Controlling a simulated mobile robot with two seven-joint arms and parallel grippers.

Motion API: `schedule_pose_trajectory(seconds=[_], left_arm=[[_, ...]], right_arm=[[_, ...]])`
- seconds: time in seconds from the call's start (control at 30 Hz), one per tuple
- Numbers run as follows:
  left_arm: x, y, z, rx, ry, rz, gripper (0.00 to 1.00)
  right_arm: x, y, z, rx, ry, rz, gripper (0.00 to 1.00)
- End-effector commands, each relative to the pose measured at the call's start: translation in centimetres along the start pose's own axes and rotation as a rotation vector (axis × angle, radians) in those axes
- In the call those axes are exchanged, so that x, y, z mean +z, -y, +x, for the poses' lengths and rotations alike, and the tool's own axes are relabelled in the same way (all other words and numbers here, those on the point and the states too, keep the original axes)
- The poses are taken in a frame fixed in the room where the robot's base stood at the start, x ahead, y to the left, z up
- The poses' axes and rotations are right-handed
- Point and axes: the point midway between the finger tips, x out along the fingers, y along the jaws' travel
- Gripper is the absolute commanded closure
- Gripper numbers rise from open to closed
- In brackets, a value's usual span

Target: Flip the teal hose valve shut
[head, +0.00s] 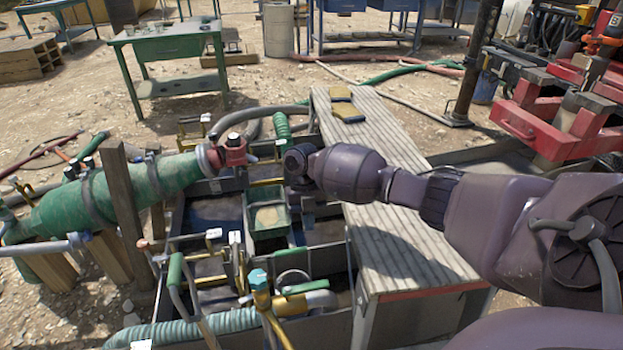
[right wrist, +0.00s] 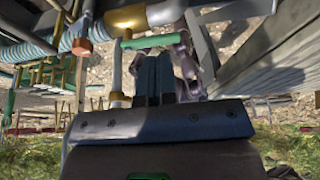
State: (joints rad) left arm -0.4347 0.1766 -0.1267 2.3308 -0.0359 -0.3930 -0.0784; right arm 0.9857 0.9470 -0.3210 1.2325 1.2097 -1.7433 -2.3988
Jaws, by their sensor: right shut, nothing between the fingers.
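The valve on the ribbed teal hose (head: 200,328) has a green lever (head: 305,288), lying along a brass pipe at the near end of the tank. In the right wrist view the green lever (right wrist: 152,42) crosses just beyond my fingertips, with the teal hose (right wrist: 35,42) at left. I cannot tell whether fingers and lever touch. My right gripper (head: 298,168) hangs over the tank in the head view, its fingers hard to make out. In the right wrist view the right gripper (right wrist: 155,62) is shut and empty. My left gripper is out of view.
A plank walkway (head: 395,180) borders the tank on the right. A teal-capped upright pipe (head: 258,278) and another green-handled lever (head: 175,270) stand close by the valve.

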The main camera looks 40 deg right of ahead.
Motion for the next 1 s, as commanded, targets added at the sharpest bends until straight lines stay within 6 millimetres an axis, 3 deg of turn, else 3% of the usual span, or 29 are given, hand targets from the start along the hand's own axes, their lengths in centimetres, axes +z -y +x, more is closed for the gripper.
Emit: schedule_pose_trajectory(seconds=[0.27, 0.43, 0.77, 0.83, 1.0], left_arm=[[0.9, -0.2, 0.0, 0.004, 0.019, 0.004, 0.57], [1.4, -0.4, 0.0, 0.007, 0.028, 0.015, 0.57], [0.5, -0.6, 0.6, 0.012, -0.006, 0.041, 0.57], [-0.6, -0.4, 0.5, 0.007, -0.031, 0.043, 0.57], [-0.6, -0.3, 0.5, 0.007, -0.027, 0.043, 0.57]], right_arm=[[0.0, 0.0, 2.1, -0.003, -0.005, 0.001, 1.00], [0.0, 0.1, 5.2, -0.004, -0.009, 0.002, 1.00], [-0.1, 0.1, 11.0, -0.003, -0.008, 0.002, 1.00], [-1.1, 0.0, 10.7, -0.001, -0.002, -0.001, 1.00], [-2.8, 0.0, 11.1, 0.000, 0.002, -0.001, 1.00]])
